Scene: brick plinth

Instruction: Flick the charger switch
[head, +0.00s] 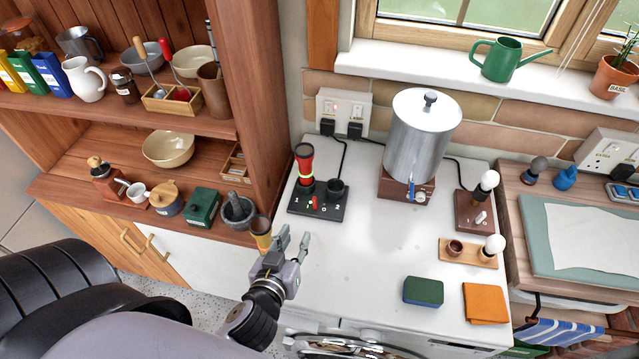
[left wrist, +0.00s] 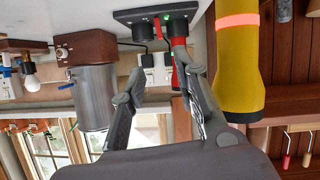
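The black charger (head: 330,207) sits on the white counter, marked 1, 0 and 2. A red torch (head: 305,165) stands in its left socket; the right socket (head: 335,187) looks empty. The small red switch (head: 314,203) is on the charger's front, beside a green light; it also shows in the left wrist view (left wrist: 158,28). My left gripper (head: 294,238) is open and empty, in front of the charger and apart from it. A yellow torch (head: 261,236) is just left of the gripper, partly hidden by it; it is large in the left wrist view (left wrist: 237,65).
A metal urn (head: 422,140) on a brown base stands right of the charger. Bulb holders (head: 470,252), a green sponge (head: 423,291) and an orange cloth (head: 485,303) lie further right. A wooden shelf unit (head: 180,125) borders the left. The middle counter is clear.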

